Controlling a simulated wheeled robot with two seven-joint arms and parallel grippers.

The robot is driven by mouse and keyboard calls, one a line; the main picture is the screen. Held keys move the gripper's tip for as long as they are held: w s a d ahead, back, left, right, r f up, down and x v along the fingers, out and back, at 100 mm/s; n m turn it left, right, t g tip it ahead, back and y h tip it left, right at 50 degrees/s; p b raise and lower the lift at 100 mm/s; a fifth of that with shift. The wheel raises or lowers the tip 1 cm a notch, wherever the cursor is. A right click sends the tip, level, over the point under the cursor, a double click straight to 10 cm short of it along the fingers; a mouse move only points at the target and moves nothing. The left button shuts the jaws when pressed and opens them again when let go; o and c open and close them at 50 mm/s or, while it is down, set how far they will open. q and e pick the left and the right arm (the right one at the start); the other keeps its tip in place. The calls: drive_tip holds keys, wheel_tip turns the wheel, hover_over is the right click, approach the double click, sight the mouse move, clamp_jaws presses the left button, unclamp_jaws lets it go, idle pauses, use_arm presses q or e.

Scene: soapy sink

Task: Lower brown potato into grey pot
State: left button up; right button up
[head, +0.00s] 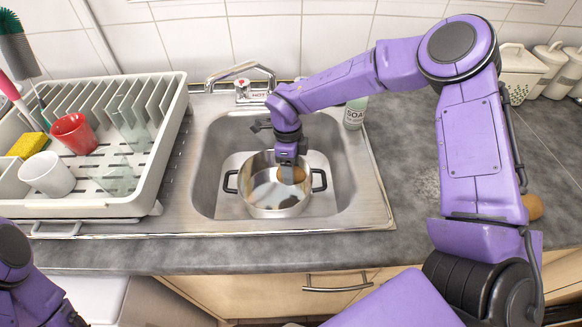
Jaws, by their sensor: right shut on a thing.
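The grey pot (266,209) stands in the sink basin, upright, with a black handle on each side. My right gripper (287,169) points down over the pot's back right part. It is shut on the brown potato (297,176), which shows at or just inside the pot's rim; I cannot tell whether it touches the pot. The fingers hide part of the potato. Dark patches show on the pot's inside. My left arm shows at the lower left corner, but its gripper is out of view.
A white dish rack (97,206) with a red cup (74,133), a white cup (46,174) and glasses stands left of the sink (205,170). The faucet (242,72) and a soap bottle (354,115) are behind. Another brown round thing (533,206) lies on the right counter, partly hidden by my arm.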

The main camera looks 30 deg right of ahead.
drive_tip(key=shift+f+b, duration=1.7)
drive_tip(key=shift+f, duration=1.1)
idle(1.0)
idle(0.4)
drive_tip(key=o, duration=1.2)
